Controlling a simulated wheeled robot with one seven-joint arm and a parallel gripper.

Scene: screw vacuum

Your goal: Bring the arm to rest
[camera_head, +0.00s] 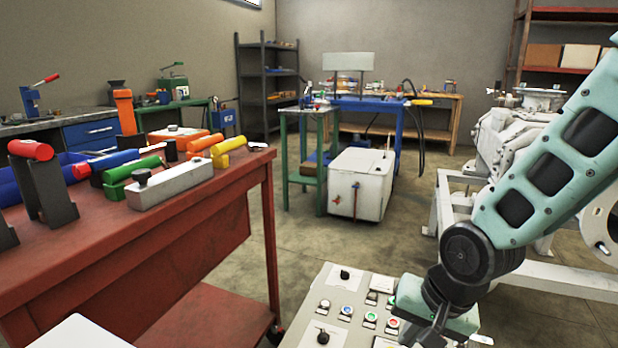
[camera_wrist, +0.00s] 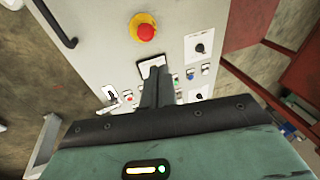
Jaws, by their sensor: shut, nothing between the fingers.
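My arm (camera_head: 551,172) reaches in from the right in the head view and bends down at a dark joint. My gripper (camera_head: 437,335) is low in that view, over the right part of a light grey control panel, and the frame's bottom edge cuts it off. In the wrist view my gripper (camera_wrist: 158,75) shows its dark fingers together, with nothing between them. The fingers point at the panel face (camera_wrist: 115,20). I cannot tell whether the fingertips touch it.
The control panel (camera_head: 310,325) has several knobs and coloured buttons. A red emergency button (camera_wrist: 145,27) lies beyond my fingertips. A red workbench (camera_head: 180,235) with tools stands left. A white machine (camera_head: 510,140) stands right, behind my arm. Floor (camera_head: 400,240) is open beyond the panel.

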